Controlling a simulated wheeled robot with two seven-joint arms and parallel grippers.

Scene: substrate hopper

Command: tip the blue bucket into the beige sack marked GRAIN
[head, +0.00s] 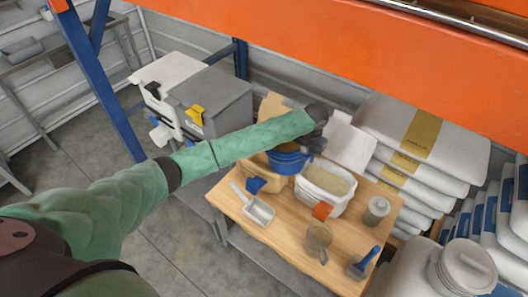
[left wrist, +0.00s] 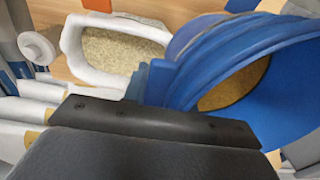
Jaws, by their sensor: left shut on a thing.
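The blue bucket (head: 288,161) is over the back of the wooden table, its rim seen edge-on from above. In the left wrist view the bucket (left wrist: 205,75) is large and close, tilted, with golden-brown grain (left wrist: 237,86) inside. My left gripper (head: 312,142) is shut on the bucket at its upper right side; a black finger (left wrist: 160,125) shows in the wrist view. A beige open-topped container (head: 268,176) with a blue tag is below and left of the bucket. No GRAIN lettering is readable. My right gripper is out of view.
A white container of pale grain (head: 326,186) with an orange tag stands right of the bucket. A scoop (head: 259,210), a jug (head: 318,240), a grey canister (head: 376,210) and a blue-handled brush (head: 362,264) occupy the table (head: 283,235). Stacked sacks (head: 420,150) stand right; an orange beam crosses above.

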